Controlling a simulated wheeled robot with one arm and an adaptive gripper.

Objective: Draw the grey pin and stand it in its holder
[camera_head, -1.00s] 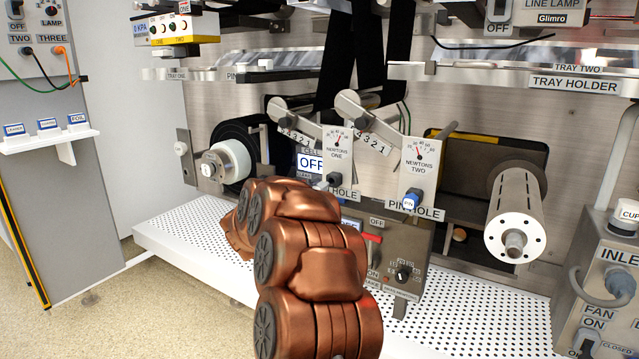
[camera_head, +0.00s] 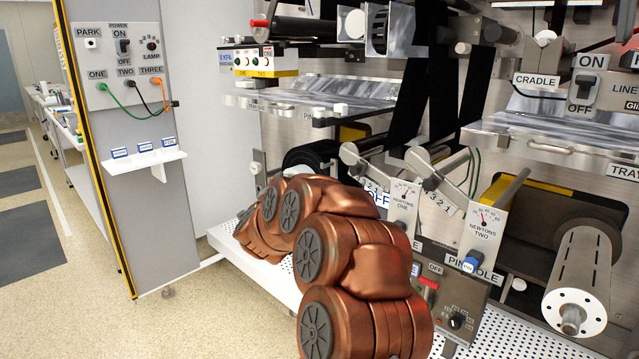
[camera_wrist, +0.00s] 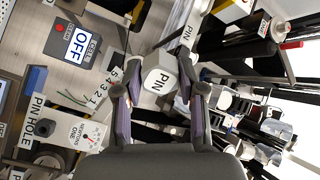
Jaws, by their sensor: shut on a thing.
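The rest of the pin is hidden. A dark round fitting (camera_wrist: 50,159) lies beside the PIN HOLE label and the Newtons One dial. In the head view my copper arm hides my gripper and that pin hole. A blue pin (camera_head: 470,264) sits at the second pin hole.
Two levers (camera_head: 425,165) stick out above the dials. A metal roller (camera_head: 579,280) stands at right and dark web strips hang in the middle. A perforated white shelf (camera_head: 500,340) runs below. A small white shelf (camera_head: 145,160) is on the left panel. Floor at left is clear.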

